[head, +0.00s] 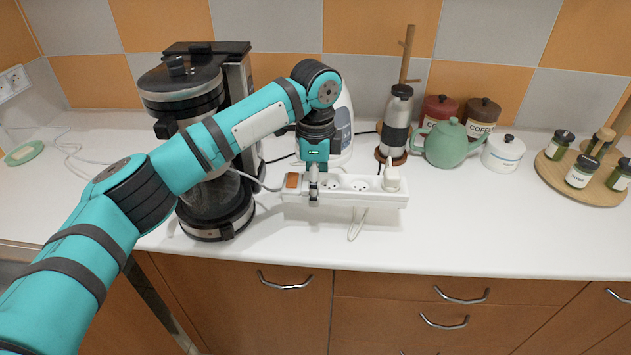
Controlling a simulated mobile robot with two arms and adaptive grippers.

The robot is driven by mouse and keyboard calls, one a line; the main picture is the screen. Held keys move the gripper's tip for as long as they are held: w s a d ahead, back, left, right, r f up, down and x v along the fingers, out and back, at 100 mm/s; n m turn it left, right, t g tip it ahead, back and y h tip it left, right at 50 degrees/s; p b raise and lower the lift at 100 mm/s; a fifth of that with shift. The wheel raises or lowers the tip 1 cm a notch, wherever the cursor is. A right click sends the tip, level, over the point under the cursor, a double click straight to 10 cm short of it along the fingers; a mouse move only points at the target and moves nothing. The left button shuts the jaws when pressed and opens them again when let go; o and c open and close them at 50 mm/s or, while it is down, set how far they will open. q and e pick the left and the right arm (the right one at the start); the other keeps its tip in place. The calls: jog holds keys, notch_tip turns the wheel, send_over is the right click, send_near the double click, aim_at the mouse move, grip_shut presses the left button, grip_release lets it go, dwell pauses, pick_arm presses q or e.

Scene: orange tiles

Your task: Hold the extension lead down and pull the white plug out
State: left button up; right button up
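The white extension lead (345,185) lies on the white counter, its long side facing me, with an orange switch at its left end and round sockets along its top. The white plug (392,178) sits upright in the socket at the right end. My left gripper (314,190) points down at the lead's left part, just right of the switch. A finger shows against the lead's front side; the far side is hidden, so I cannot tell how far the fingers are closed. My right gripper is not in view.
A coffee machine (197,95) stands left of the lead, under my arm. Behind are a grinder (397,120), a green teapot (449,145) and canisters. A round wooden tray (557,178) with jars is at right. The counter right of the lead is clear.

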aim_at(315, 225)
pick_arm(q)
jog(key=shift+f, duration=3.6)
jog(key=shift+f, duration=1)
jog(key=shift+s+f, duration=0.15)
dwell(0.6)
